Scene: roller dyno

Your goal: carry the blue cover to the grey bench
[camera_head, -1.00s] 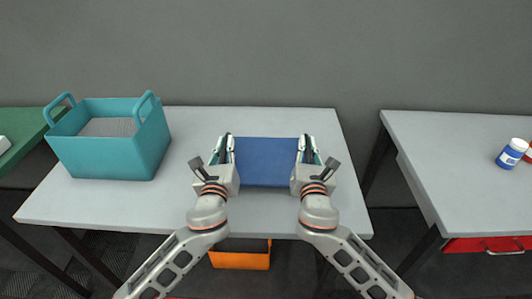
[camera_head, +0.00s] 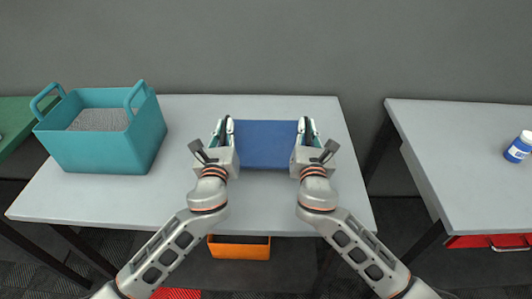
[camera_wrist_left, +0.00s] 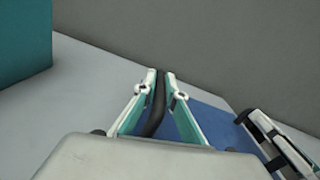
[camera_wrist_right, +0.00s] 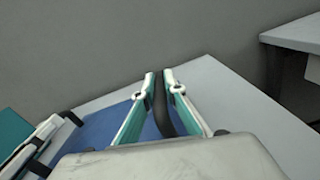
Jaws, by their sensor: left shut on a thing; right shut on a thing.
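The blue cover (camera_head: 265,145) is a flat dark-blue panel between my two grippers in the head view. My left gripper (camera_head: 224,132) is shut on its left side and my right gripper (camera_head: 306,132) on its right side. In the left wrist view the fingers close around a dark strip, with the cover (camera_wrist_left: 213,125) to their right. The right wrist view shows the same, with the cover (camera_wrist_right: 108,125) to the left. The cover appears over the middle grey table (camera_head: 270,208); whether it touches is unclear. Another grey table (camera_head: 440,130) stands at right; I cannot tell which is the bench.
A teal crate (camera_head: 105,152) with grey contents stands on the middle table's left. A blue-and-white bottle (camera_head: 518,149) is on the right table. An orange bin (camera_head: 239,250) sits below. A gap separates the two tables; a green surface (camera_head: 14,120) lies far left.

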